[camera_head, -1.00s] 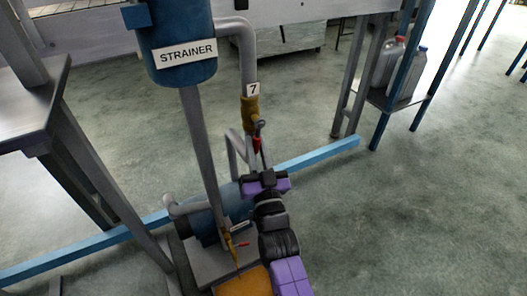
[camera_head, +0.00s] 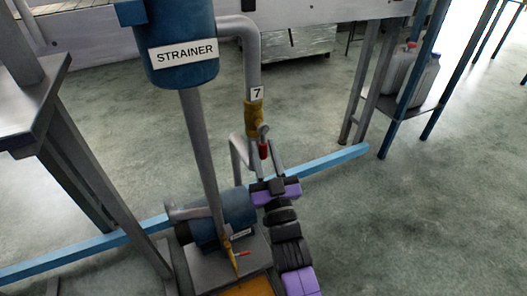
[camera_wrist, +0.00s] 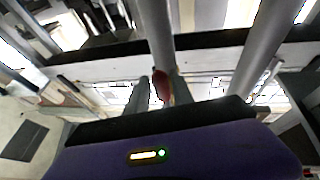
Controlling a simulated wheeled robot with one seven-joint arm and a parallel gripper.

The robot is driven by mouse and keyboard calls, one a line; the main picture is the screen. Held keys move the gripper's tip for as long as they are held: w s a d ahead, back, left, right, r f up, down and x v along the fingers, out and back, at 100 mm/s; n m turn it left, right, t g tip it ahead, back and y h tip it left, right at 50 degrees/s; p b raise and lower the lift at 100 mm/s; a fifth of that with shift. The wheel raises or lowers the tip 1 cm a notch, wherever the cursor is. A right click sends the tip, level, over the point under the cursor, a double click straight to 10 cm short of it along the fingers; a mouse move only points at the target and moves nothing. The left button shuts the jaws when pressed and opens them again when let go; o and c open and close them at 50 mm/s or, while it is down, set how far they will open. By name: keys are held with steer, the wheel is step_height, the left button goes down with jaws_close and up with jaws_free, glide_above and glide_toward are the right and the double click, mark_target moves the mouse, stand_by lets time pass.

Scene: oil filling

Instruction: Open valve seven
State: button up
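Valve seven (camera_head: 254,118) is a brass valve on the grey pipe below the "7" label, right of the blue strainer. Its red-tipped handle (camera_head: 264,151) hangs down, close to in line with the pipe. My gripper (camera_head: 263,161) is just below the valve, fingers pointing up toward it. In the wrist view the two grey fingers stand apart, with the red handle tip (camera_wrist: 161,86) showing between them. The gripper is open; I cannot tell whether either finger touches the handle.
The strainer (camera_head: 183,25) hangs above left on a pipe. A blue pump (camera_head: 226,207) sits low beside my arm, with another small red-handled valve (camera_head: 239,254) near it. A blue floor beam (camera_head: 325,160) crosses behind. Jugs (camera_head: 404,75) stand on a shelf at right; floor there is clear.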

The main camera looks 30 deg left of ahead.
steer(key=shift+o, duration=0.7)
steer(key=p+v, duration=0.2)
steer(key=v, duration=0.5)
steer(key=shift+s+d+p, duration=0.25)
steer(key=shift+s+p, duration=0.05)
steer(key=shift+p, duration=0.1)
steer(key=shift+f, duration=0.15)
stand_by(0.3)
